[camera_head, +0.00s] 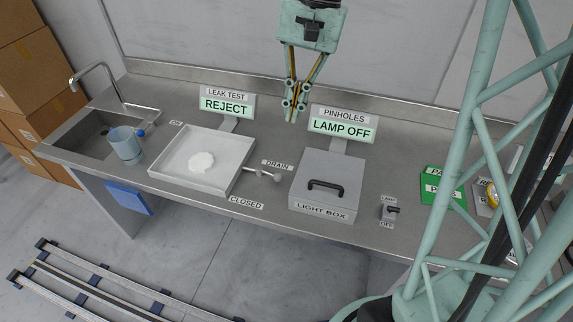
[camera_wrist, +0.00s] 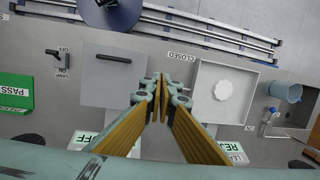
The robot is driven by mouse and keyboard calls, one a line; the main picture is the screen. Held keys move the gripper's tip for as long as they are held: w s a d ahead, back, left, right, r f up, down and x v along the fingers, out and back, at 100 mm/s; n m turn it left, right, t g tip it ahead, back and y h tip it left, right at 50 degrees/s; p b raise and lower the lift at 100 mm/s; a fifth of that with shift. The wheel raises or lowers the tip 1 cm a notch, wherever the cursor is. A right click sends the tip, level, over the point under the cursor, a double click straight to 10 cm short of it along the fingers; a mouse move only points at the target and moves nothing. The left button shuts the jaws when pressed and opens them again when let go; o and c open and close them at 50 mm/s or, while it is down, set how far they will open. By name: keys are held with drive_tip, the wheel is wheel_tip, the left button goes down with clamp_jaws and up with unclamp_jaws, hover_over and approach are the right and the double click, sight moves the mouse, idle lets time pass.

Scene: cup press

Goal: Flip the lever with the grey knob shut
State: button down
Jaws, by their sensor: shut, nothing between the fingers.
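The lever with the grey knob (camera_head: 276,177) sticks out from the right side of the white square tray (camera_head: 228,178), beside the DRAIN label (camera_head: 277,165). A CLOSED label (camera_head: 246,202) lies in front of the tray. My gripper (camera_head: 291,116) hangs above the back of the counter, pointing down, with its fingers together and empty. It is apart from the lever. In the wrist view my gripper (camera_wrist: 160,78) covers the area beside the tray (camera_wrist: 201,81), and I cannot make out the lever clearly there.
The light box (camera_head: 325,183) with a black handle stands right of the lever. A lamp switch (camera_head: 389,211) is further right. Signs reading REJECT (camera_head: 227,106) and LAMP OFF (camera_head: 342,129) stand behind. A blue cup (camera_head: 125,144) is by the sink at left. A white disc (camera_head: 201,162) lies in the tray.

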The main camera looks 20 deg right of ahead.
sight(269, 174)
drive_tip(key=w+d+f+m, duration=0.1)
drive_tip(key=w+f, duration=0.2)
drive_tip(key=f, duration=0.3)
drive_tip(key=w+d+f+m+g+y, duration=0.1)
drive_tip(key=w+d+f+m, duration=0.1)
drive_tip(key=w+f, duration=0.2)
drive_tip(key=w+d+f+m+g+y, duration=0.1)
drive_tip(key=w+d+f+m, duration=0.1)
drive_tip(key=f, duration=0.7)
drive_tip(key=shift+w+f+p, duration=0.3)
drive_tip(key=shift+w, duration=0.45)
drive_tip(key=shift+d, duration=0.1)
drive_tip(key=shift+f, duration=0.1)
drive_tip(key=shift+b+x, duration=0.7)
drive_tip(key=shift+x, duration=4.2)
